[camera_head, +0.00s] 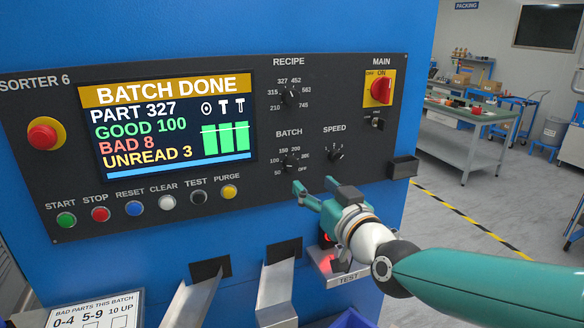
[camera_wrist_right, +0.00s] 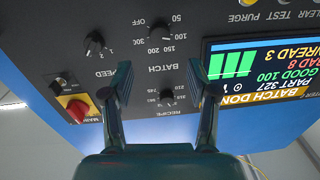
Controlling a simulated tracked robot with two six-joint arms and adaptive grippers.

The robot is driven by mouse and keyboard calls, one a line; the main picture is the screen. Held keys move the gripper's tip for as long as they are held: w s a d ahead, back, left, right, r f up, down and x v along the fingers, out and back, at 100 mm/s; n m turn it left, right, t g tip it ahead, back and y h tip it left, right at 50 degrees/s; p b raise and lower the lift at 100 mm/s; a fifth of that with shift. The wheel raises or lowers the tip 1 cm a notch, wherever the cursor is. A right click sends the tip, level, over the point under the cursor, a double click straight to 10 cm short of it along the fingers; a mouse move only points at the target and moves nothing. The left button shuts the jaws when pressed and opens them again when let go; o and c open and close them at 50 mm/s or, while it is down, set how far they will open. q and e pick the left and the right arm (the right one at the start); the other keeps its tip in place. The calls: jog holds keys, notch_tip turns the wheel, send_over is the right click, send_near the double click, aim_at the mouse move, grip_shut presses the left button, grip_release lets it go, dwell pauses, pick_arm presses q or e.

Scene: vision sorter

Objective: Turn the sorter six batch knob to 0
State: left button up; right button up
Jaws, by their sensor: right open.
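The BATCH knob (camera_head: 291,161) is a small black knob on the dark panel of Sorter 6, below the RECIPE knob. Its printed marks include 50, 100, 150, 200, 300 and OFF; I see no mark reading 0, and its setting is too small to tell. In the right wrist view, which is upside down, the BATCH knob (camera_wrist_right: 160,33) lies ahead of the fingers, roughly between their lines. My right gripper (camera_head: 313,186) is open and empty, just below and right of the knob, apart from it. Its two fingers (camera_wrist_right: 158,68) frame the BATCH label. My left gripper is out of view.
The SPEED knob (camera_head: 336,154) is close on the right, the RECIPE knob (camera_head: 290,93) above. A red MAIN switch (camera_head: 381,90) is at the upper right. The screen (camera_head: 168,125) reads BATCH DONE. Metal chutes (camera_head: 277,288) and a TEST shelf (camera_head: 345,278) stick out below.

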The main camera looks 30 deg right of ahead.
aim_at(293, 167)
jog(key=w+p, duration=0.1)
jog(key=w, duration=0.2)
jog(key=w+d, duration=0.1)
jog(key=w, duration=0.2)
jog(key=w+p, duration=0.1)
jog(key=w, duration=0.2)
jog(key=shift+w+d+p, duration=0.3)
jog(key=shift+w+d, duration=0.05)
jog(key=shift+d, duration=0.05)
